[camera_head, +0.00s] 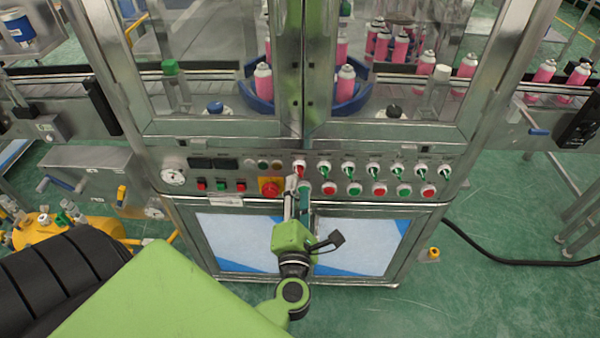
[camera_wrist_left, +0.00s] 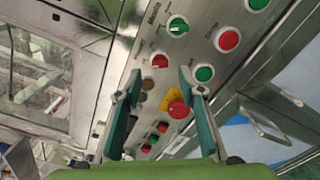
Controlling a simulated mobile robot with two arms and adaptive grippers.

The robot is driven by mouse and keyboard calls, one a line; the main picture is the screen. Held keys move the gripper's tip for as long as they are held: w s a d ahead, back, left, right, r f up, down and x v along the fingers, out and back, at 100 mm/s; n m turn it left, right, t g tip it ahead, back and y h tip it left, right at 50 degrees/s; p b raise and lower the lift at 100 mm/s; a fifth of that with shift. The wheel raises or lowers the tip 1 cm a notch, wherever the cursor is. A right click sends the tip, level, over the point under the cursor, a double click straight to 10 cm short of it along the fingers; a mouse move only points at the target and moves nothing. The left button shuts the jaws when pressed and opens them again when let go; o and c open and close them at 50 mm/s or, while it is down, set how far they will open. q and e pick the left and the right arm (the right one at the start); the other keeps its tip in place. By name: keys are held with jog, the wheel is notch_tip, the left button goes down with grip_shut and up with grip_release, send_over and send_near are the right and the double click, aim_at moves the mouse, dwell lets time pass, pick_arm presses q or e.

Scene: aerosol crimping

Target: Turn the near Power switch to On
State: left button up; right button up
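A rotary switch with a red knob (camera_head: 299,169) sits at the left end of the upper row of switches on the machine's front panel. I take it to be the Power switch, but its label is too small to read. In the left wrist view this red switch (camera_wrist_left: 160,61) lies just beyond the gap between the fingertips. My left gripper (camera_head: 297,186) is in front of the panel, just below the switch. Its two teal fingers (camera_wrist_left: 161,78) are apart with nothing between them; contact with the knob cannot be told. My right gripper is out of view.
Green rotary switches (camera_head: 348,170) continue to the right. A red emergency button (camera_head: 270,188) on a yellow plate is close left of the fingers. A green push button (camera_head: 304,188) and a red one (camera_head: 328,188) are in the lower row. Glass doors stand above the panel.

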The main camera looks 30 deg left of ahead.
aim_at(299, 174)
pick_arm(q)
jog(key=x, duration=0.5)
jog(key=shift+p, duration=0.35)
grip_shut()
